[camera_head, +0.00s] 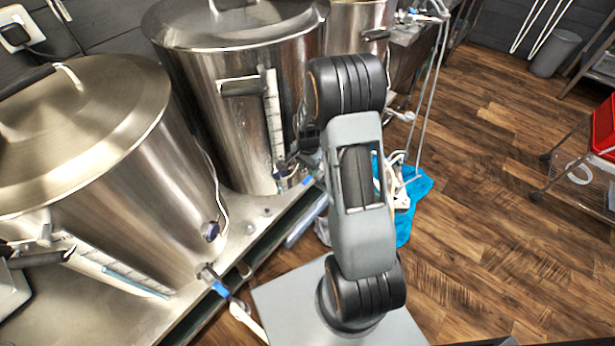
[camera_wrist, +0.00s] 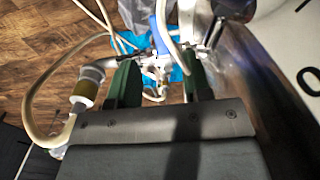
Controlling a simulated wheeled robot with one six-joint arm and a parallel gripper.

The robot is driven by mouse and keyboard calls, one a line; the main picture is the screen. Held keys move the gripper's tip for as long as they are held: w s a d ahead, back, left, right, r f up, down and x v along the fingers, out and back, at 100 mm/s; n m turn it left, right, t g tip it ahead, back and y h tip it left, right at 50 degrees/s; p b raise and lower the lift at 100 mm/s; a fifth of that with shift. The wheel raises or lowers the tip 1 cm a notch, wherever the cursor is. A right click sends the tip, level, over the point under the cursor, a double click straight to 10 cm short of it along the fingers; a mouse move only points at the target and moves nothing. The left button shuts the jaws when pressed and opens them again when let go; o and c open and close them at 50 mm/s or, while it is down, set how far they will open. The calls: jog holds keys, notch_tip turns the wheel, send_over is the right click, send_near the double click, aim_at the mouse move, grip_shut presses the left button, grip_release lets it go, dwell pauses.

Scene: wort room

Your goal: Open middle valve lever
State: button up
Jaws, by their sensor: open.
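The middle steel kettle (camera_head: 235,100) has a valve low on its front with a blue lever (camera_head: 308,181), partly hidden by my arm. In the wrist view my gripper (camera_wrist: 160,62) is open, its two green fingers spread to either side of metal valve fittings (camera_wrist: 155,68). A blue lever (camera_wrist: 161,27) shows just beyond the fingertips, roughly between them. I cannot tell whether either finger touches it. In the head view my arm hides the gripper.
The left kettle (camera_head: 95,190) has its own valve with a blue lever (camera_head: 221,289). Pale hoses (camera_wrist: 38,95) run left of the fingers, and a kettle wall (camera_wrist: 265,85) stands close on the right. A blue cloth or bag (camera_head: 414,195) lies on the wooden floor, which is open to the right.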

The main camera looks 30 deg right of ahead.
aim_at(308, 179)
jog(key=shift+f, duration=2.75)
jog(key=shift+c, duration=0.2)
grip_shut()
